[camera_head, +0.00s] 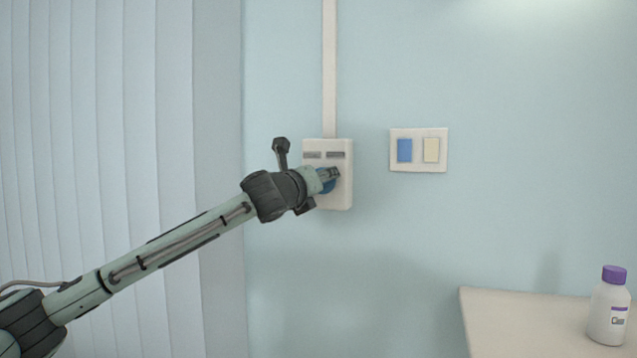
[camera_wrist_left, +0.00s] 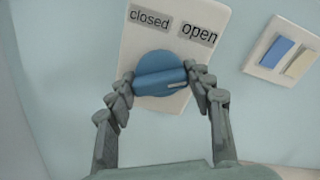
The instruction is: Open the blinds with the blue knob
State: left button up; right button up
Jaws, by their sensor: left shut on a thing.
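The blue knob (camera_wrist_left: 158,68) sits on a white wall box (camera_wrist_left: 204,20) with labels "closed" on the left and "open" on the right. Its short white mark lies on the right part of the knob in the left wrist view. My left gripper (camera_wrist_left: 160,77) is shut on the knob, one finger at each side. In the head view, my left gripper (camera_head: 326,178) covers most of the knob. The vertical blinds (camera_head: 95,130) hang at the left, their slats forming an almost unbroken sheet. My right gripper is in neither view.
A wall switch plate (camera_head: 418,165) with a blue and a cream switch is right of the box. A pale conduit (camera_head: 329,70) runs up from the box. A white counter (camera_head: 520,325) with a purple-capped bottle (camera_head: 608,310) stands at lower right.

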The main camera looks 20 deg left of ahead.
pick_arm(q)
jog(key=shift+f, duration=0.15)
jog(key=o, duration=1.2)
jog(key=shift+c, duration=0.2)
jog(key=s, duration=1.2)
jog(key=shift+a, duration=0.25)
jog(key=w, duration=1.2)
jog(key=shift+w+d, duration=0.1)
jog(key=shift+d, duration=0.15)
